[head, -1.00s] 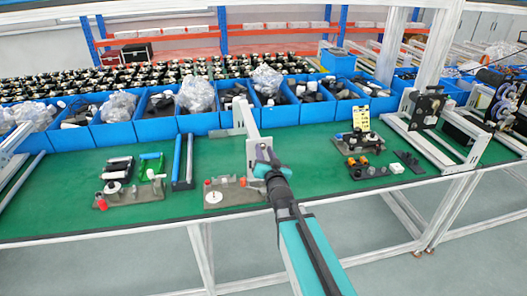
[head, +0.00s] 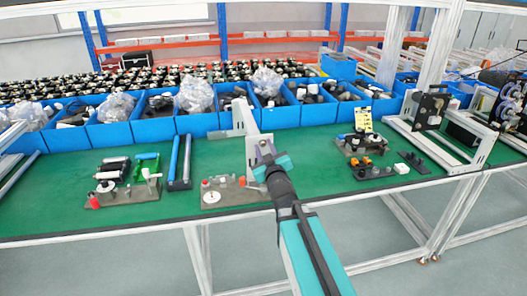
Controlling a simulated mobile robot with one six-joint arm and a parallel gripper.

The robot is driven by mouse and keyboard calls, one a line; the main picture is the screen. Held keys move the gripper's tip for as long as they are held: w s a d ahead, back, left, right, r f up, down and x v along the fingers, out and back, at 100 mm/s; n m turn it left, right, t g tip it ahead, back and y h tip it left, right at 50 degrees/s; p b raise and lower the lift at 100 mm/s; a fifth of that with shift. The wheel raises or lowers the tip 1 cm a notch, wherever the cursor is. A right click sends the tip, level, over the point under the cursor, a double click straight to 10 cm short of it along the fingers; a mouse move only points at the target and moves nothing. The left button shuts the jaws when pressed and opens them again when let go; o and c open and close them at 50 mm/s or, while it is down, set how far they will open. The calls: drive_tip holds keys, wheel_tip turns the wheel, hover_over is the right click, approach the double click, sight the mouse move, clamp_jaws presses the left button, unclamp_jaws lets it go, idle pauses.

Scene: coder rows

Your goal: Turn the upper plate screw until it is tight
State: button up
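My gripper (head: 262,160) is at the middle of the green bench, at the end of my teal and dark arm. It is in front of a light grey upright plate (head: 240,120), and overlaps it in the picture. The fingertips are too small and too much in line with the plate to tell whether they are open, shut or touching it. I cannot make out the upper plate screw; it is hidden or too small. A grey base plate (head: 232,198) with a white disc (head: 211,197) and a small red part (head: 205,183) lies just left of my gripper.
Blue bins (head: 202,124) with bagged and dark parts line the back of the bench. Another fixture plate (head: 130,193) with rollers is at left. A fixture with a yellow card (head: 363,118) and a metal frame (head: 462,160) stand at right. Green bench (head: 310,165) is bare right of my gripper.

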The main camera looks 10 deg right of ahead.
drive_tip(key=shift+n, duration=0.3)
clamp_jaws()
drive_tip(key=m+p, duration=0.4)
drive_tip(key=m, duration=0.1)
drive_tip(key=shift+r, duration=0.15)
drive_tip(key=shift+m+p, duration=1.45)
drive_tip(key=shift+m, duration=0.95)
drive_tip(key=shift+f, duration=0.2)
unclamp_jaws()
drive_tip(key=shift+f+b, duration=0.1)
drive_tip(key=shift+b, duration=0.25)
